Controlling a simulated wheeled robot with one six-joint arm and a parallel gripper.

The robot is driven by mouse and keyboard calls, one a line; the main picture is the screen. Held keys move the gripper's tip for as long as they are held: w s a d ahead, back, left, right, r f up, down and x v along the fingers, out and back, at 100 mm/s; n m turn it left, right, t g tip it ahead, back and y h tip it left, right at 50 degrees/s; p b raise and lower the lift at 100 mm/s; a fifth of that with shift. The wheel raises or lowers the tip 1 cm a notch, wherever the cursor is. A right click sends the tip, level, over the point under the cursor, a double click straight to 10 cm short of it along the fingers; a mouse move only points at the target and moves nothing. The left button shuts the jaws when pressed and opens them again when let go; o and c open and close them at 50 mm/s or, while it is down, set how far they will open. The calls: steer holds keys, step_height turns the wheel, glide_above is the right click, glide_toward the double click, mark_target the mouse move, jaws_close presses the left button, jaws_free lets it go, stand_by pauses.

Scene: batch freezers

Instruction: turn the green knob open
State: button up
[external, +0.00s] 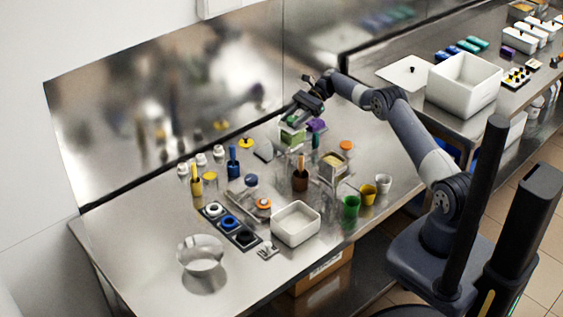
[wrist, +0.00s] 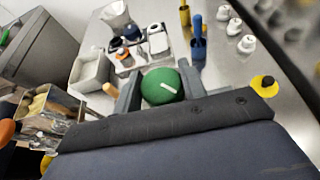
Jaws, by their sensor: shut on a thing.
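The green knob (wrist: 162,87) is round, with a white line mark that slants across its top. In the wrist view it sits between the two fingers of my gripper (wrist: 160,90), which is shut on it, one finger at each side.
A purple item (external: 316,125) stands close to the right of the gripper. The table's front left is mostly clear around a bowl (external: 200,254).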

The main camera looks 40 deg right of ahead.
stand_by(0.5)
steer(key=o, duration=1)
steer(key=shift+c, duration=0.2)
steer(key=b+v, duration=0.1)
steer(key=v, duration=0.4)
steer(key=shift+f, duration=0.15)
step_height(320, 180, up, 7)
steer(key=p, duration=0.2)
glide_above(294, 117)
steer(key=d, duration=0.4)
steer(key=shift+s, duration=0.1)
